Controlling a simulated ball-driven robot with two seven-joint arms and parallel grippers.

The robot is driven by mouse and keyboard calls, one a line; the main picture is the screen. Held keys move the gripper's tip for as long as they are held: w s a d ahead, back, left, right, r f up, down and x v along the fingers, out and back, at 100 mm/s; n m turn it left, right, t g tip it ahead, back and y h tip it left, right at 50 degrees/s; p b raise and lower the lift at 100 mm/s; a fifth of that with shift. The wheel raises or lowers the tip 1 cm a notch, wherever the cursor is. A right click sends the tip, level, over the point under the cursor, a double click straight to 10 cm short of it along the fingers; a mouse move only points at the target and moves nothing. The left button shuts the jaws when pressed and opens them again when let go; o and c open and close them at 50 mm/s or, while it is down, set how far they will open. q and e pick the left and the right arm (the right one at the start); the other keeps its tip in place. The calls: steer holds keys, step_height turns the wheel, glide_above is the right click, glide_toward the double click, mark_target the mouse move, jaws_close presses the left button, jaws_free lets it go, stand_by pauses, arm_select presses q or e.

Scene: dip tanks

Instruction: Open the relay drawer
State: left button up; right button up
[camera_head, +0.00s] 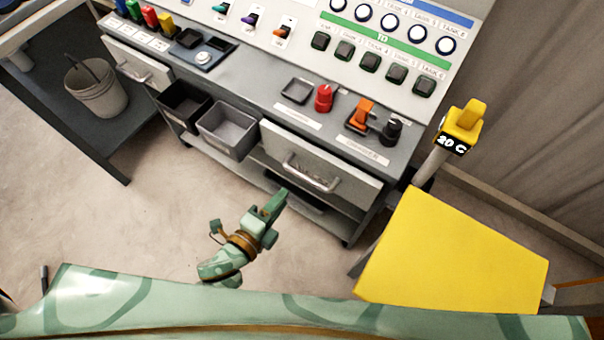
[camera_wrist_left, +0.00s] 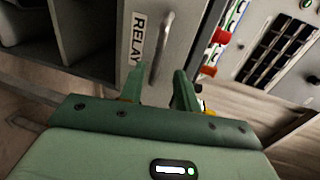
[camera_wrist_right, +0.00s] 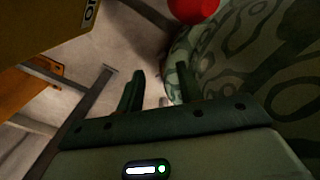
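The relay drawer front (camera_head: 345,180) is a pale grey panel under the right part of the bench, with a metal bar handle (camera_head: 312,175). It looks shut. In the left wrist view its label RELAY (camera_wrist_left: 136,38) stands beside the handle (camera_wrist_left: 160,48). My left gripper (camera_head: 276,203) is in front of the drawer, to the lower left of the handle in the head view. In its wrist view the fingers (camera_wrist_left: 159,88) are apart and empty, with the handle beyond their tips. My right gripper (camera_wrist_right: 160,82) is open and empty, away from the bench; the head view does not show it.
Two open bins, one black and one grey (camera_head: 228,128), hang left of the drawer. Another drawer (camera_head: 133,65) is farther left. Knobs and switches (camera_head: 324,98) line the bench top. A yellow panel (camera_head: 455,255) stands at right. Floor in front is clear.

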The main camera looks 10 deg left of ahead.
mark_target(302, 175)
arm_select(q)
steer(key=b+x, duration=0.1)
steer(key=x, duration=0.9)
steer(key=shift+b, duration=0.4)
jaws_close()
